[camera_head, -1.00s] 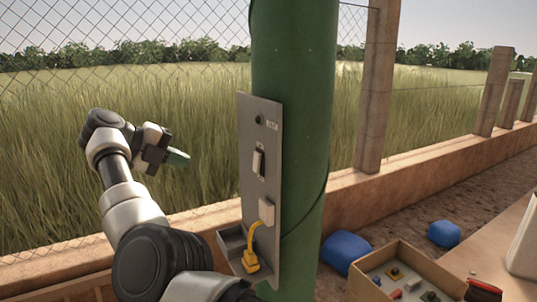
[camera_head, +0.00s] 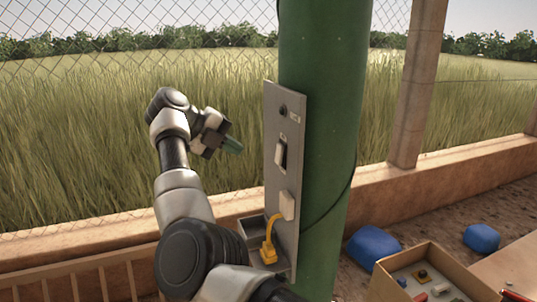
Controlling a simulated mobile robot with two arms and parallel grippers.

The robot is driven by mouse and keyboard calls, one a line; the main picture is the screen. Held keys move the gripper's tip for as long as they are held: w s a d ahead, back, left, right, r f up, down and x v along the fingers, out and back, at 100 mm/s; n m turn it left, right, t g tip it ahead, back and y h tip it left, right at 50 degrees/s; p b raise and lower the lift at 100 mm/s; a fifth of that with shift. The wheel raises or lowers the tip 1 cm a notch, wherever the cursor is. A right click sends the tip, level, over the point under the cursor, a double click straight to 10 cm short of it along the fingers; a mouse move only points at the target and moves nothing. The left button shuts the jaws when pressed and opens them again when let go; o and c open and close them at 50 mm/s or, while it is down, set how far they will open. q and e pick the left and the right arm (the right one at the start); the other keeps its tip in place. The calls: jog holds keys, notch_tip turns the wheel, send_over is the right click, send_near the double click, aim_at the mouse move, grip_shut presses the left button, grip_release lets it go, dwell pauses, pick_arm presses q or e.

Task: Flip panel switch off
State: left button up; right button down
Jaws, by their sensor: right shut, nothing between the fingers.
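A grey upright panel (camera_head: 270,118) is fixed to a thick green post (camera_head: 322,75). A white rocker switch (camera_head: 279,153) in a dark frame sits at mid-height on the panel. I cannot tell its on or off position. My right gripper (camera_head: 232,146) is to the left of the panel, near the height of the switch. My left gripper is not in view.
A dark round knob (camera_head: 283,111) sits above the switch. Below are a white plug block (camera_head: 287,205), a yellow cable (camera_head: 268,240) and a small grey tray (camera_head: 250,229). A cardboard box (camera_head: 440,258) and blue lumps (camera_head: 374,247) lie at lower right. A low wall runs behind.

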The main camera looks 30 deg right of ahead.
aim_at(277, 161)
jog(key=p+x, duration=0.1)
jog(key=x, duration=0.2)
jog(key=r+p+x, duration=0.1)
jog(key=x, duration=0.2)
jog(key=d+p+x, duration=0.1)
jog(key=x, duration=0.1)
jog(key=shift+s+d+r+p, duration=0.1)
jog(key=shift+s+d+p, duration=0.1)
jog(key=shift+d+p, duration=0.25)
